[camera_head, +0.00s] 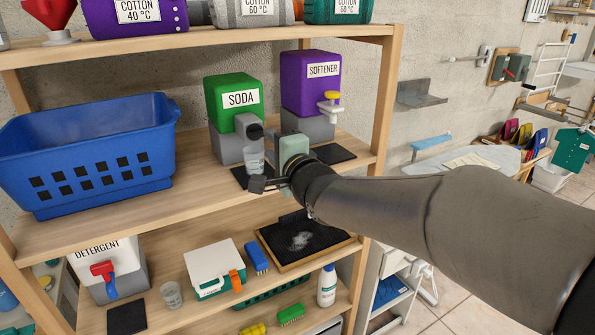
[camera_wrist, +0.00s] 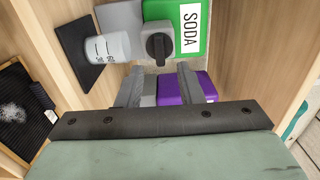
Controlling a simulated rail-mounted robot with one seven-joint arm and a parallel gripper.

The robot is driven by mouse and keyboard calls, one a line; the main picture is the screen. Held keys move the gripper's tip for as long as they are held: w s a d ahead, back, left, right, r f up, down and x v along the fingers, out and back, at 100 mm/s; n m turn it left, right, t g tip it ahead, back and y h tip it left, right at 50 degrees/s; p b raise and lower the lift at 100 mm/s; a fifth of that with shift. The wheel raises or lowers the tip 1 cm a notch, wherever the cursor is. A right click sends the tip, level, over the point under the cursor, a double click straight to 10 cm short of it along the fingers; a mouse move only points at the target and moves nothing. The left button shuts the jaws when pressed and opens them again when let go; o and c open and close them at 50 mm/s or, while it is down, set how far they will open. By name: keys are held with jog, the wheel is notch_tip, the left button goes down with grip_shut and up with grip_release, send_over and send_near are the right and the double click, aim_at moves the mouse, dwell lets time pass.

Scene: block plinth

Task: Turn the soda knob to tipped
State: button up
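The soda container (camera_head: 235,101) is a green box labelled SODA on a grey block on the middle shelf; it also shows sideways in the wrist view (camera_wrist: 190,28). Its dark grey round soda knob (camera_wrist: 158,46) sits on a grey housing and also shows in the head view (camera_head: 255,132). The knob's raised bar runs up and down in the wrist view. My gripper (camera_wrist: 160,72) is open and empty, its two fingers spread to either side of the knob's line and short of it. In the head view, my gripper (camera_head: 262,160) is in front of the container, partly hiding the area.
A clear cup (camera_head: 254,161) stands on a black mat (camera_head: 238,178) below the knob. The purple softener container (camera_head: 311,82) is close on the right. A blue basket (camera_head: 90,150) fills the shelf's left. A wooden post (camera_head: 383,100) bounds the right.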

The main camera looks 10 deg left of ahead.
jog(key=v, duration=1.2)
jog(key=shift+s, duration=0.25)
jog(key=shift+d, duration=0.15)
jog(key=s+d+f+n+g+h, duration=0.2)
jog(key=d+f+n+g+h, duration=0.15)
jog(key=d+f+h, duration=1.15)
jog(key=s+d+f+n+g+y, duration=0.1)
jog(key=s+d+f+n+g, duration=0.1)
jog(key=s, duration=0.3)
jog(key=s+d+f+n+g+y, duration=0.1)
jog(key=s+d+f+n+g, duration=0.1)
jog(key=s+d+f+g, duration=0.1)
jog(key=s+d+f+n+g+y+b, duration=0.1)
jog(key=s+d+f+n+g, duration=0.1)
jog(key=s, duration=0.6)
notch_tip(320, 180, down, 2)
jog(key=shift+d+f+g, duration=0.1)
jog(key=shift+d+g, duration=0.7)
jog(key=shift+g, duration=0.35)
jog(key=shift+s+n, duration=0.1)
jog(key=shift+n, duration=0.15)
